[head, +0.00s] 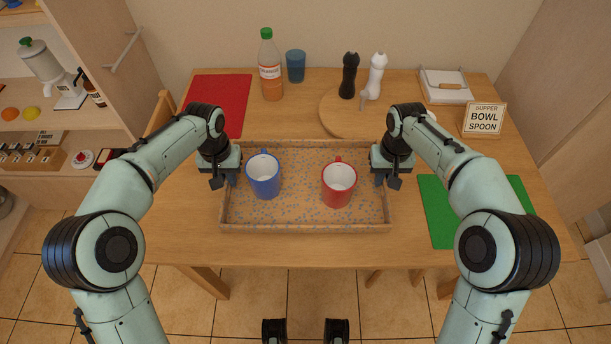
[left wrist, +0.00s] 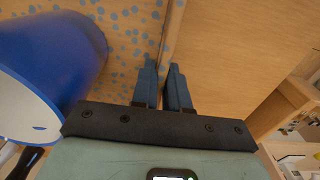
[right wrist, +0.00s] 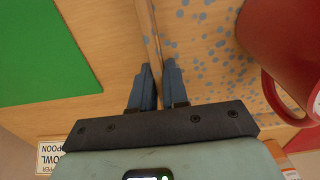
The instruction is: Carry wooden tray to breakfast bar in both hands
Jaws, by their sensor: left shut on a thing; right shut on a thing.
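The wooden tray (head: 305,229) has a blue-speckled floor and is over the near middle of the wooden table; I cannot tell whether it touches the tabletop. A blue mug (head: 264,178) stands in its left half and a red mug (head: 338,186) right of its middle. My left gripper (head: 228,180) is shut on the tray's left wall, which runs between the fingers in the left wrist view (left wrist: 167,85). My right gripper (head: 383,178) is shut on the tray's right wall, also between the fingers in the right wrist view (right wrist: 158,85). Both mugs are upright.
The table (head: 300,255) holds a red mat (head: 222,98), an orange-drink bottle (head: 271,70), a blue cup (head: 296,66), a round board (head: 335,121) with black and white mills, a sign (head: 484,119) and a green mat (head: 440,220). Shelves (head: 60,125) stand at left.

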